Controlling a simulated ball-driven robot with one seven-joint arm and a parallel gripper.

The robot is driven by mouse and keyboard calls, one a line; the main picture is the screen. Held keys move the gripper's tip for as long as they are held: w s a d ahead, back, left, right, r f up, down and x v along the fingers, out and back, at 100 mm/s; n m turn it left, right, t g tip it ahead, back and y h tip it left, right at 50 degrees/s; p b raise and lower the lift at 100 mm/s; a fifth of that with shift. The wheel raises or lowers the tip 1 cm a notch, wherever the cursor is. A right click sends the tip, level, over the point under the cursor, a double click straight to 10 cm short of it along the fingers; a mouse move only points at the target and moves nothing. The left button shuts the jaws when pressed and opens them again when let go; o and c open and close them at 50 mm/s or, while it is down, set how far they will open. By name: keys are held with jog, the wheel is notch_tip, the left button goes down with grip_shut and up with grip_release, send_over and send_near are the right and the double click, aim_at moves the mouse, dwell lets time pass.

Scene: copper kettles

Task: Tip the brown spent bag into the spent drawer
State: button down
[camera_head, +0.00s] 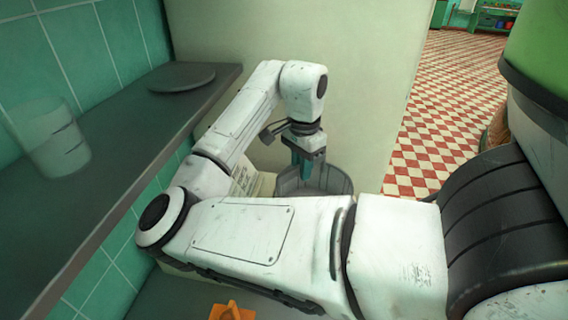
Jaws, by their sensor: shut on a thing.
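My gripper (308,158) points down at the far side of the view, at the mouth of a grey round container (340,181). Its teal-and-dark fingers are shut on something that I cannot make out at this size. I cannot tell whether the fingers touch the container's wall. My own forearm hides the lower part of the container. I see no brown spent bag and no spent drawer that I can be sure of.
A dark shelf (120,150) runs along the green tiled wall at left, bearing a clear glass (52,140) and a dark round plate (183,78). A pale printed item (246,181) stands left of the container. An orange object (232,311) lies below. Checkered floor is open at right.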

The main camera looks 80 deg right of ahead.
jog(key=shift+f+b, duration=3.6)
jog(key=shift+f, duration=0.25)
jog(key=shift+f+b, duration=1.35)
jog(key=shift+f, duration=1.55)
jog(key=c, duration=1)
grip_release()
notch_tip(320, 180, up, 11)
jog(key=shift+f, duration=0.1)
